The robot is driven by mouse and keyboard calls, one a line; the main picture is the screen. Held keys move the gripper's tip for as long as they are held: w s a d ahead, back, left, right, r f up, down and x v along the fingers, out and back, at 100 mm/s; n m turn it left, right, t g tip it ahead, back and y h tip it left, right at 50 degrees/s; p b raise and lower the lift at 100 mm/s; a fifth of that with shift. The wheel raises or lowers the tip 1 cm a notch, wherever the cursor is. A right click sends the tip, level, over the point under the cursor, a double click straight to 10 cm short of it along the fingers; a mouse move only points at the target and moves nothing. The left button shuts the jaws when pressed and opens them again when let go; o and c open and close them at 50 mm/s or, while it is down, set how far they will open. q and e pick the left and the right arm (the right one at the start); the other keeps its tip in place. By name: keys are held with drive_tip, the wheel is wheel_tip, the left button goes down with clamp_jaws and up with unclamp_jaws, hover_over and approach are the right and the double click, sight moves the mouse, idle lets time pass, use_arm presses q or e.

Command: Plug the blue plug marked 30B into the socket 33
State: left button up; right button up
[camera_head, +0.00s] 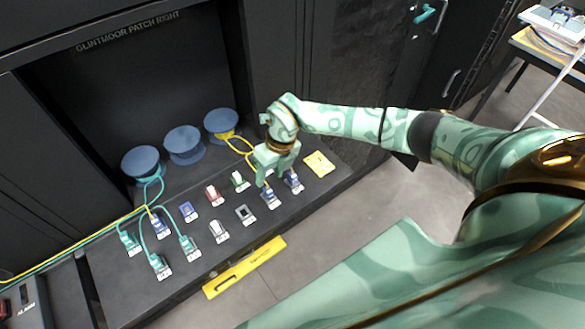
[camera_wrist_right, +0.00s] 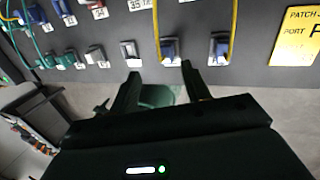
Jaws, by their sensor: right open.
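My right gripper (camera_head: 275,168) is over the right end of the socket shelf, and its fingers hide part of the rows behind. In the right wrist view, the open fingers (camera_wrist_right: 160,76) have an empty gap, with a blue plug (camera_wrist_right: 169,48) just past the tips. A second blue plug (camera_wrist_right: 219,47) is to its right. A yellow cable runs up from each. In the head view, blue plugs show beside the gripper (camera_head: 292,180) and below it (camera_head: 269,198). An empty-looking grey socket (camera_head: 245,215) is further left. My left gripper is not in view.
Teal plugs (camera_head: 189,246) with cables fill the shelf's left side; a red unit (camera_head: 213,195) is mid-row. Blue spools (camera_head: 184,144) stand behind. A yellow label plate (camera_head: 319,163) is at the right end. A yellow bar (camera_head: 245,267) runs along the front edge.

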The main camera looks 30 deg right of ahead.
sight(292, 174)
drive_tip(key=d+h, duration=0.1)
drive_tip(key=d, duration=0.1)
drive_tip(key=d+r+h, duration=0.1)
drive_tip(key=d, duration=0.2)
drive_tip(key=w+d+m+h, duration=0.1)
drive_tip(key=d, duration=0.1)
drive_tip(key=shift+d+r, duration=0.25)
drive_tip(key=shift+a+f, duration=0.1)
wheel_tip(292, 174, down, 9)
drive_tip(key=b, duration=0.6)
drive_tip(key=shift+b, duration=0.4)
drive_tip(key=shift+p, duration=0.35)
idle(0.4)
clamp_jaws()
